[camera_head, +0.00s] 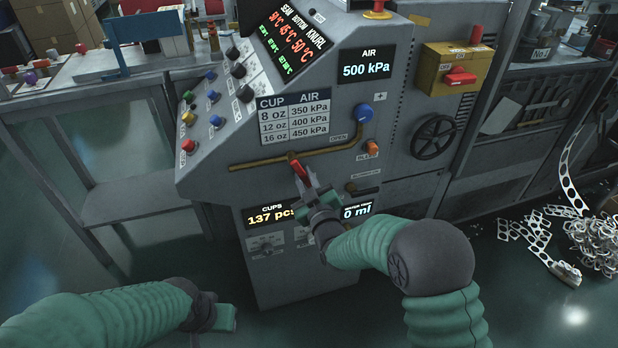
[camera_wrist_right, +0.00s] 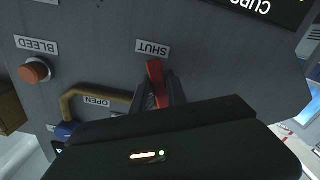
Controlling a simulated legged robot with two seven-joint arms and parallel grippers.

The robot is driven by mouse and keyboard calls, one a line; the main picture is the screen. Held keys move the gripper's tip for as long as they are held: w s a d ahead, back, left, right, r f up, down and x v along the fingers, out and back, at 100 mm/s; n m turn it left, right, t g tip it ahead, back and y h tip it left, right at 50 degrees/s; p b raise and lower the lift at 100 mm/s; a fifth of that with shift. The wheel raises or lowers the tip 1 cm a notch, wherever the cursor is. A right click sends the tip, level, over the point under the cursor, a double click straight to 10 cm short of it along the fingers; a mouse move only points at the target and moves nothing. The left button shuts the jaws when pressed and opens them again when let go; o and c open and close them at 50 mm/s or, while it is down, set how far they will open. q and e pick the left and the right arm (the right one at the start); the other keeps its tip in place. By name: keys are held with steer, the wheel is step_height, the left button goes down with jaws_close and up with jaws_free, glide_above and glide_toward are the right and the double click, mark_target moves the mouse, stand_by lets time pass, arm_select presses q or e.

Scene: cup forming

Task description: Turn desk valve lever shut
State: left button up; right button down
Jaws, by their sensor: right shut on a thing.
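The red valve lever (camera_head: 299,167) sits on the brass pipe across the grey machine's front panel. My right gripper (camera_head: 305,184) is shut on the lever from the front. In the right wrist view, which is turned upside down, the red lever (camera_wrist_right: 156,76) shows between the two dark fingers (camera_wrist_right: 160,92). Its end points toward the SHUT label (camera_wrist_right: 153,49); the OPEN label (camera_wrist_right: 97,102) is off to one side. In the head view the SHUT label is hidden. My left gripper (camera_head: 222,318) is low at the left, away from the panel; its fingers are unclear.
A blue knob (camera_head: 363,113) and the orange BLEED button (camera_head: 372,148) are right of the lever. A black handwheel (camera_head: 433,137) is farther right. Coloured buttons (camera_head: 188,118) line the panel's left side. Scrap metal strips (camera_head: 530,235) lie on the floor at right.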

mark_target(291, 173)
steer(key=shift+s+a+f+m+b, duration=0.15)
steer(key=shift+a+f+m+b, duration=0.2)
steer(key=shift+m, duration=0.5)
steer(key=shift+s+a+f+m+b, duration=0.15)
steer(key=shift+a+m, duration=0.3)
steer(key=shift+m, duration=0.45)
steer(key=shift+s+a+f+m+b, duration=0.1)
steer(key=shift+s+a+f+m, duration=0.2)
steer(key=shift+m, duration=0.55)
steer(key=shift+w+a, duration=0.1)
steer(key=shift+a, duration=0.1)
steer(key=c, duration=1.6)
jaws_free()
steer(key=shift+o, duration=1.4)
steer(key=shift+w+r, duration=0.1)
steer(key=shift+r, duration=0.15)
